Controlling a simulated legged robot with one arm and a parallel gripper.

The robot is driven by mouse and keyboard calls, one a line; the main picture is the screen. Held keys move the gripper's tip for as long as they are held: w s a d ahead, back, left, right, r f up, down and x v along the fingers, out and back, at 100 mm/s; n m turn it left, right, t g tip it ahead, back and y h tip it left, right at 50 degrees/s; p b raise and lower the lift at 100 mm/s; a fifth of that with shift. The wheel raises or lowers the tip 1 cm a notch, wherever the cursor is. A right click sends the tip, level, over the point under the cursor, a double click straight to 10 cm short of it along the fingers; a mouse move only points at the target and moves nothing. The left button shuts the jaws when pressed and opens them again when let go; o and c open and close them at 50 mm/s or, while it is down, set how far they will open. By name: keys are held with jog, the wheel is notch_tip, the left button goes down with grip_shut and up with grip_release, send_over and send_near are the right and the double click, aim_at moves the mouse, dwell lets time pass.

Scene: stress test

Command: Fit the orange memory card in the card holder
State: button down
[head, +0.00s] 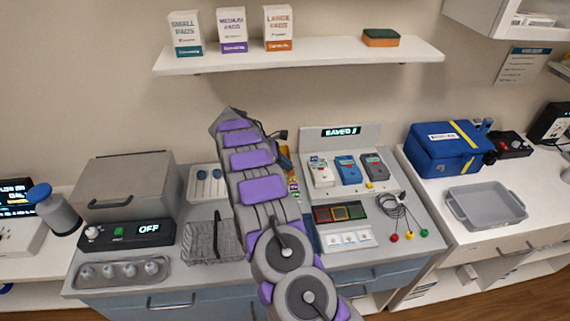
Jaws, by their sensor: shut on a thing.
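My arm reaches up from the bottom middle and hides much of the counter behind it. Only a dark bit of my gripper (280,135) shows at the arm's right edge; its fingers are mostly hidden. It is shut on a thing. An orange-yellow patch (285,157) shows just below it, apparently the orange memory card, partly covered by my arm.
White, blue and dark devices (346,168) stand in a row under a display reading "SAVED". Coiled leads (393,208) lie to their right. A wire basket (213,244) and a grey heater box (125,185) are on the left. A grey tray (486,204) stands far right.

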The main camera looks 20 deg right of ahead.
jog(key=shift+f+p, duration=0.9)
jog(key=shift+f, duration=0.15)
dwell(1.8)
jog(key=c, duration=1.5)
grip_release()
jog(key=shift+r, duration=0.1)
jog(key=shift+r+p, duration=1.7)
jog(key=shift+r, duration=0.25)
jog(key=o, duration=0.6)
jog(key=shift+c, duration=0.2)
jog(key=shift+r, duration=0.1)
